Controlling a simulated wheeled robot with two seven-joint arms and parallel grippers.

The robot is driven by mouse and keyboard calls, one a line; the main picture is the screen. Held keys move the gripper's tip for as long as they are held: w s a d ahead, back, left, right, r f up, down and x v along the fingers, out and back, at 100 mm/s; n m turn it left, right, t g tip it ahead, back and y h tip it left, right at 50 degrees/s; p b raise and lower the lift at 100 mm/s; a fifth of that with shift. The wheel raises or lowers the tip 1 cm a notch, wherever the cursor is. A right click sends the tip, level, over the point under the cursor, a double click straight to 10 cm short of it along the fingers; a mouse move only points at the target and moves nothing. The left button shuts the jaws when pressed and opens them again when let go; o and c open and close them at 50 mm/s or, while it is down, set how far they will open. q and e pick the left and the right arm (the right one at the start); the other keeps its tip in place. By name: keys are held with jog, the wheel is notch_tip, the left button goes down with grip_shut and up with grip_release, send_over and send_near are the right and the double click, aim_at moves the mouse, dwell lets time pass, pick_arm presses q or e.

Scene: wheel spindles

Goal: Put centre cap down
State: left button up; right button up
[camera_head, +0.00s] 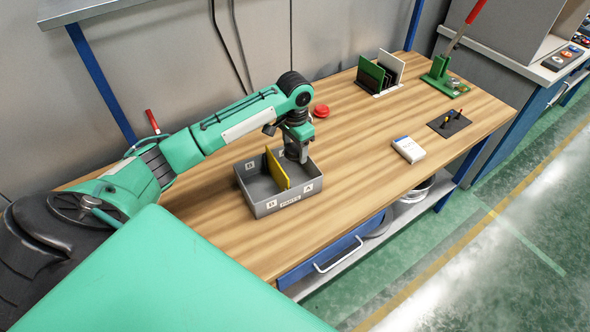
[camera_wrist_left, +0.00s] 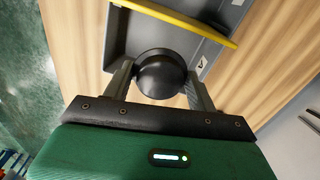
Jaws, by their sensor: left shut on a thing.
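A dark round centre cap (camera_wrist_left: 161,74) sits between the two fingers of my left gripper (camera_wrist_left: 160,82) in the left wrist view. The gripper is shut on it. In the head view my left gripper (camera_head: 298,155) points down over the right compartment, marked A, of a grey parts tray (camera_head: 312,190). A yellow divider (camera_head: 278,169) splits the tray, and the compartment marked B is on the left. The cap is hard to make out in the head view. I cannot tell whether it touches the tray floor. My right gripper is out of view.
A red button (camera_head: 321,110) is behind the tray. A white box (camera_head: 408,150), a black tool mat (camera_head: 449,123), a rack of green and white panels (camera_head: 378,75) and a green press (camera_head: 444,77) stand further right. The tabletop (camera_head: 350,150) between them is bare.

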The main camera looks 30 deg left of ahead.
pick_arm(q)
send_over(295, 178)
notch_tip(295, 178, down, 6)
jog(key=shift+r+p, duration=0.1)
jog(key=shift+p, duration=0.2)
notch_tip(295, 178, down, 4)
jog(key=shift+s+r+p, duration=0.1)
jog(key=shift+p, duration=0.25)
jog(key=shift+f, duration=0.4)
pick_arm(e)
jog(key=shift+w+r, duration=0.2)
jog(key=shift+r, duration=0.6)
pick_arm(q)
jog(key=shift+f, duration=0.15)
jog(key=o, duration=1)
jog(key=shift+c, duration=0.2)
